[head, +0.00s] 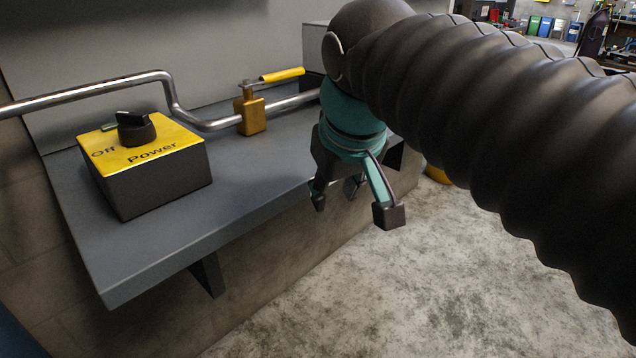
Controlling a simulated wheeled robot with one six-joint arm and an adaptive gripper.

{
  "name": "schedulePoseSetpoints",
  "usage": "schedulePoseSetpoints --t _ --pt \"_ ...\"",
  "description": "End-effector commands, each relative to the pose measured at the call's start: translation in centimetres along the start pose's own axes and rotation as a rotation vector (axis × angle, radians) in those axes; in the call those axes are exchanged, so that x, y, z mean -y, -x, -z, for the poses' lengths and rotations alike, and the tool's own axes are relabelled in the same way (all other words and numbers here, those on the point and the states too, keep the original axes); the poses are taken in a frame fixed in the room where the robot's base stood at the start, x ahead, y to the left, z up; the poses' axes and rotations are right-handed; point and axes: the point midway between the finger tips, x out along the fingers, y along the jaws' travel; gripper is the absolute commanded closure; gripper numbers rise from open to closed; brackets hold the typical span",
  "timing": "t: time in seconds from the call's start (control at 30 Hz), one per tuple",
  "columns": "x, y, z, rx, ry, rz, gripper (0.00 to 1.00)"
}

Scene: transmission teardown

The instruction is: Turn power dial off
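The power dial (136,127) is a black knob on the yellow top of a dark box (158,182). The box stands on a grey shelf at the left and is labelled "Off" and "Power". The knob's raised grip points towards the left, roughly on the "Off" side; its exact setting is hard to tell. My gripper (352,205) is teal and black and hangs at the shelf's right front edge, well to the right of the box. Its fingers point down, spread apart, with nothing between them.
A metal pipe (172,95) runs behind the box, with a brass valve (250,112) and yellow lever (282,74) between the box and my gripper. The grey shelf (235,178) is clear in front of the valve. Open concrete floor (330,300) lies in front.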

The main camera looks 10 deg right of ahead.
Motion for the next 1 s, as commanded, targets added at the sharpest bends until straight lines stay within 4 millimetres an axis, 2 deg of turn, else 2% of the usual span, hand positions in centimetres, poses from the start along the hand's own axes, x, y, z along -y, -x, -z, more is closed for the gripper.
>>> schedulePoseSetpoints --t 0.2,0.67,0.77,1.0 --pt "-0.4 -1.1 -1.4 -0.002 -0.016 -0.004 0.62" --pt "-0.5 -1.6 -2.0 -0.003 -0.024 -0.004 0.62" --pt "-0.7 -3.0 -3.6 -0.005 -0.049 -0.002 0.62" --pt "-1.1 -8.4 -10.2 -0.023 -0.153 0.002 0.62"
